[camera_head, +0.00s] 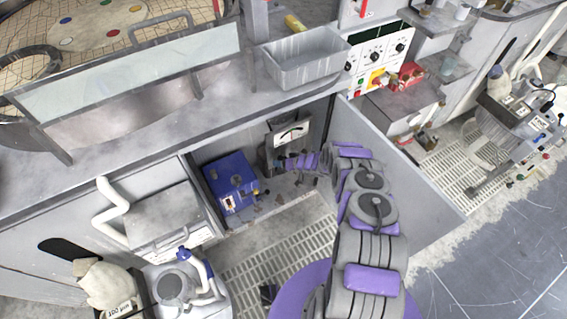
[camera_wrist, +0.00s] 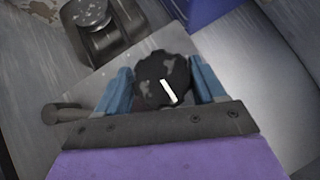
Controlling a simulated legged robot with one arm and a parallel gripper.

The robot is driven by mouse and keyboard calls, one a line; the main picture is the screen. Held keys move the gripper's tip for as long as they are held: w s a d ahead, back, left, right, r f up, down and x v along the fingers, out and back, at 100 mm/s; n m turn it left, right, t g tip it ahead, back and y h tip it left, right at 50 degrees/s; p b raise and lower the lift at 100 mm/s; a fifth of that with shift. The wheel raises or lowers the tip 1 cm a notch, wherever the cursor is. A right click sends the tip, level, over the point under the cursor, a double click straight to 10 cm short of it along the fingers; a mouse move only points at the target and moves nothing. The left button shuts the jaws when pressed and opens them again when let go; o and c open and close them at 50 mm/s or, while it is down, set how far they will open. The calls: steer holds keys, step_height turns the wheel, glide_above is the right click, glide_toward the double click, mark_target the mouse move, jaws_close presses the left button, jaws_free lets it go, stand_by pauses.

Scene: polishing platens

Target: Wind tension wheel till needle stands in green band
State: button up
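The tension wheel (camera_wrist: 158,84) is a dark, round, worn knob with a white mark, seen in the wrist view. The mark leans, its upper end towards the left. My gripper (camera_wrist: 161,75) has one blue finger on each side of the wheel, and both fingertips appear to touch its rim. In the head view my arm reaches into the open cabinet, and its end hides the wheel. A gauge with a pale face (camera_head: 288,134) sits just above my arm's end. Its needle and any green band are too small to read.
A blue box (camera_head: 231,183) stands left of my arm's end inside the cabinet. The open cabinet door (camera_head: 400,165) is close on the right. A grey bin (camera_head: 306,62) sits on the bench above. In the wrist view a metal cylinder (camera_wrist: 92,14) is near the upper left.

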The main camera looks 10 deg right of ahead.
steer(key=p+v, duration=0.4)
steer(key=v, duration=1.3)
steer(key=shift+d+p, duration=0.2)
steer(key=shift+p, duration=0.2)
steer(key=shift+s, duration=0.15)
